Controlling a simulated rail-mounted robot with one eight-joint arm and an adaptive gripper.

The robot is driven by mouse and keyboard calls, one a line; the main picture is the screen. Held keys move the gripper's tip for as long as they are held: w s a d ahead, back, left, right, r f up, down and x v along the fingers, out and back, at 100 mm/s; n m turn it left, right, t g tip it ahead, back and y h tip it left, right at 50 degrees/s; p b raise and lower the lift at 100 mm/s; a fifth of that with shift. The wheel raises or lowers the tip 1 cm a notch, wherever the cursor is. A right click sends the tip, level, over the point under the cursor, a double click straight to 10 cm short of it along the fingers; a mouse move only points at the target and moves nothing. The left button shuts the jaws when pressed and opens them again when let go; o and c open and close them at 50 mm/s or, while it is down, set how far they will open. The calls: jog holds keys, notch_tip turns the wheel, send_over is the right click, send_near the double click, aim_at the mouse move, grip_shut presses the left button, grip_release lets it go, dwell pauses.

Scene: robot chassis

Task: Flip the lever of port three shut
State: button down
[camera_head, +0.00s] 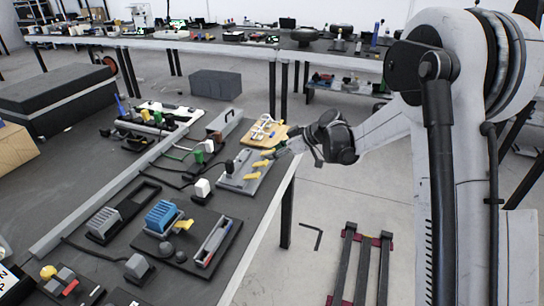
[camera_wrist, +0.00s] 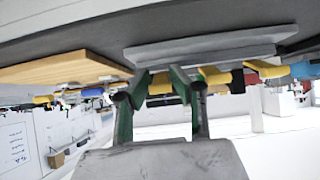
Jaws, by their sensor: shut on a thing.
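A grey port plate (camera_head: 240,182) lies near the right edge of the table and carries three yellow levers. The near lever (camera_head: 250,176) and the middle lever (camera_head: 261,164) stick out toward the table edge. My gripper (camera_head: 279,151) reaches in from the right at the far lever (camera_head: 267,153), the one closest to the wooden board. In the wrist view the plate (camera_wrist: 205,50) is overhead, and my green-tipped fingers (camera_wrist: 162,88) are shut on the yellow far lever (camera_wrist: 160,84) between them. The other two levers (camera_wrist: 215,75) stand to the right. I cannot read any port numbers.
The wooden board (camera_head: 262,133) with white parts lies just beyond the plate. A white plug (camera_head: 202,188) and cables lie left of it. A blue block (camera_head: 162,215) and a tray (camera_head: 213,242) are nearer.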

jog(key=shift+f+y, duration=0.15)
jog(key=shift+y, duration=0.15)
jog(key=c, duration=1.5)
grip_release()
jog(key=shift+d, duration=0.1)
jog(key=v, duration=1.2)
jog(key=shift+s, duration=0.15)
